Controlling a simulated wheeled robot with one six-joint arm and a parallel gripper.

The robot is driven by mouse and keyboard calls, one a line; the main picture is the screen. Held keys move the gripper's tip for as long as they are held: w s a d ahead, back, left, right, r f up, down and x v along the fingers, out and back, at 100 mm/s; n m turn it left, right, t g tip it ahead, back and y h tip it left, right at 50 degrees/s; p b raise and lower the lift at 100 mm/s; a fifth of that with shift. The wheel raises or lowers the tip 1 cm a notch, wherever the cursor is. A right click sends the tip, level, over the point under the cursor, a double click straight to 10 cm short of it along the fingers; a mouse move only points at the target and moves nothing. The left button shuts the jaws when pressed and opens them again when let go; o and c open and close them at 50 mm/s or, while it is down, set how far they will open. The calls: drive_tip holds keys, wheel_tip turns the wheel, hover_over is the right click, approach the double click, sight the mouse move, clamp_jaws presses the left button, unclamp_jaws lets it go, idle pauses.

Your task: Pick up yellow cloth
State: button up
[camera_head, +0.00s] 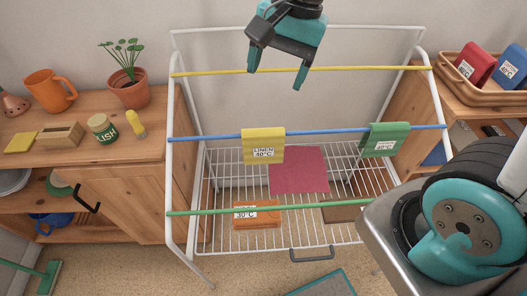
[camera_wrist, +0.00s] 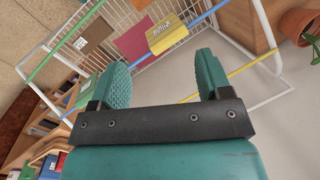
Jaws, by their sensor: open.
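The yellow cloth (camera_head: 263,145) hangs folded over the blue rod (camera_head: 220,135) of the white drying rack. A white label on its front reads "LINEN 50°C". In the wrist view the yellow cloth (camera_wrist: 167,36) shows beyond the space between my fingers, nearer the right one. My gripper (camera_head: 274,78) is open and empty, at the top of the head view near the yellow rod (camera_head: 350,69). It is apart from the cloth. In the wrist view my gripper (camera_wrist: 160,78) shows both teal fingers spread wide.
A green cloth (camera_head: 386,139) hangs on the blue rod at right; an orange cloth (camera_head: 258,214) hangs on the green rod (camera_head: 320,205). A red cloth (camera_head: 299,170) lies on the wire shelf. A potted plant (camera_head: 128,88) and orange mug (camera_head: 49,90) stand on the left dresser.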

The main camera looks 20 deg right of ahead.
sight(264, 129)
drive_tip(key=w+d+f+m+h+b, duration=0.1)
drive_tip(key=w+d+f+m+b, duration=0.4)
drive_tip(key=w+f+m, duration=0.65)
drive_tip(key=f, duration=0.3)
drive_tip(key=a+f+m, duration=0.1)
drive_tip(key=f, duration=0.3)
drive_tip(key=f+m, duration=0.1)
drive_tip(key=f, duration=0.2)
drive_tip(key=shift+s+a+f+p, duration=0.25)
drive_tip(key=shift+s+a+p, duration=0.05)
drive_tip(key=shift+s+p, duration=0.1)
drive_tip(key=shift+w+a+f+p, duration=0.1)
drive_tip(key=shift+a+f, duration=0.1)
drive_tip(key=shift+f, duration=0.75)
drive_tip(key=shift+w+a+f+p, duration=0.15)
drive_tip(key=shift+a+f, duration=0.1)
drive_tip(key=shift+f, duration=0.7)
drive_tip(key=shift+w+a+f+p, duration=0.1)
drive_tip(key=shift+a+f, duration=0.1)
drive_tip(key=shift+f, duration=0.75)
drive_tip(key=c, duration=1)
